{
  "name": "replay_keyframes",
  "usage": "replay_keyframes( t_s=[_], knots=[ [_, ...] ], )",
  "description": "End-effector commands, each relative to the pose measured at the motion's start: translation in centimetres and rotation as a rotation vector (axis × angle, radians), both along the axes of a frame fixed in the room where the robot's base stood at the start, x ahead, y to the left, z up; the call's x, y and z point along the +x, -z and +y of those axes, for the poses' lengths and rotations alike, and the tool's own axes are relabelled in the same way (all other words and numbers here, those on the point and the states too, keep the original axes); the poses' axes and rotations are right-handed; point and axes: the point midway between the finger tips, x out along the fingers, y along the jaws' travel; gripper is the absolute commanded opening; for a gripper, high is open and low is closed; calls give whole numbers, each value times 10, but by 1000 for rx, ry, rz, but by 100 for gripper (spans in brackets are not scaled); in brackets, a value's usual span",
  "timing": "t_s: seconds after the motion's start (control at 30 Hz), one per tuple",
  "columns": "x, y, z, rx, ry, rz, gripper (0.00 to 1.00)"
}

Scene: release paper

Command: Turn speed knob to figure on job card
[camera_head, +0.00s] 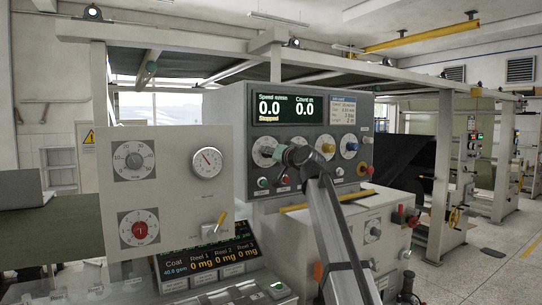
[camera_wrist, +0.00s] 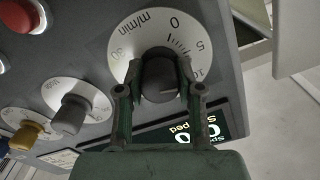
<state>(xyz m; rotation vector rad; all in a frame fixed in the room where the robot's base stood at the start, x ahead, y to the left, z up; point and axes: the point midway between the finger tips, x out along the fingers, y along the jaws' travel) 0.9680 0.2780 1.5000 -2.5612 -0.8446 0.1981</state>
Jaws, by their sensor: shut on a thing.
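The speed knob (camera_wrist: 160,80) is dark grey and sits on a white dial (camera_wrist: 128,48) marked m/min, with figures 0, 5, 10 and 30 legible upside down in the wrist view. My gripper (camera_wrist: 160,84) has one finger on each side of the knob and is shut on it. In the head view my gripper (camera_head: 283,154) reaches the leftmost dial (camera_head: 262,150) and hides its knob. The display (camera_head: 285,107) reads speed 0.0, count 0.0 and Stopped. The job card (camera_head: 342,112) is a pale panel right of the display; its small text is not legible.
Beside it are a grey knob (camera_wrist: 70,114), a yellow knob (camera_wrist: 28,131) and a red button (camera_wrist: 20,15). A blue knob (camera_head: 349,147) is further right in the head view. A panel with gauges (camera_head: 166,190) stands left of the console.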

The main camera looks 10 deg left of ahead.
Motion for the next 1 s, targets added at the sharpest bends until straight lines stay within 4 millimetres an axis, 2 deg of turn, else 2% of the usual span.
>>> replay_keyframes(
  t_s=[1.0],
  knots=[
    [0, -5, 0, 773, -1, 569, 1]
  ],
)
